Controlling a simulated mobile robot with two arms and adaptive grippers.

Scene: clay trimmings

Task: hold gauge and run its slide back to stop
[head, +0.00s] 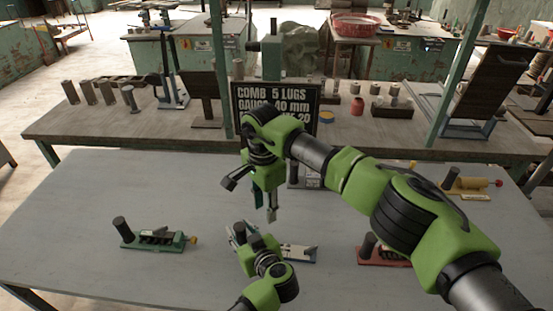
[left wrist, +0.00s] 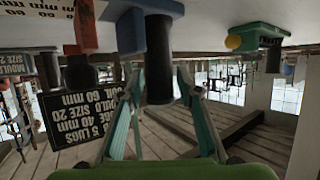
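A blue gauge with a pale slide (head: 300,252) lies mid-table in the head view, partly hidden by my left gripper (head: 240,236). In the left wrist view, which is upside down, its dark upright handle (left wrist: 158,60) stands between the fingers of my left gripper (left wrist: 159,72). A narrow gap seems to show on each side, so the fingers look open around it. The blue body (left wrist: 130,32) is beside it. My right gripper (head: 267,212) points down above and behind the blue gauge, apart from it. Its finger gap is not clear.
A green gauge (head: 155,239) lies left, a red gauge (head: 378,254) right, partly behind my right arm, and a yellow gauge (head: 465,185) far right. A black sign (head: 275,100) reads "COMB 5 LUGS" and "40 mm". The grey table (head: 80,205) has bare room between gauges.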

